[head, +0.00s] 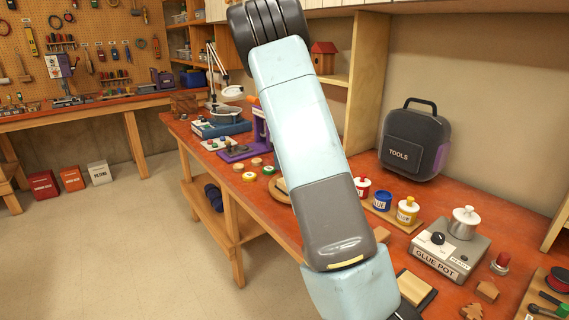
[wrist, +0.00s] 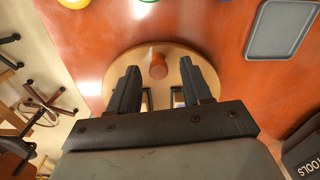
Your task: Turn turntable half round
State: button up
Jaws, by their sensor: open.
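The turntable is a round, light wooden disc (wrist: 105,62) in the wrist view, lying on the orange-red bench top. An orange-brown peg or knob (wrist: 158,68) stands on it near its far edge. My gripper (wrist: 160,76) is open, its two dark fingers over the disc, one to each side of the peg as seen from the wrist. I cannot tell whether the fingers touch anything. The near part of the disc is hidden behind my gripper. In the head view my arm covers most of the turntable (head: 274,195), and my gripper is out of sight.
A grey tray (wrist: 283,30) lies right of the disc. A dark tools case (head: 414,142) stands at the back of the bench. Paint pots (head: 382,200) and a glue pot (head: 450,247) stand to the right. A purple device (head: 240,150) and small discs lie left. Open floor (head: 110,250) is left.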

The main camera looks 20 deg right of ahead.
notch_tip(320, 180, up, 13)
jog(key=shift+f, duration=0.15)
dwell(0.6)
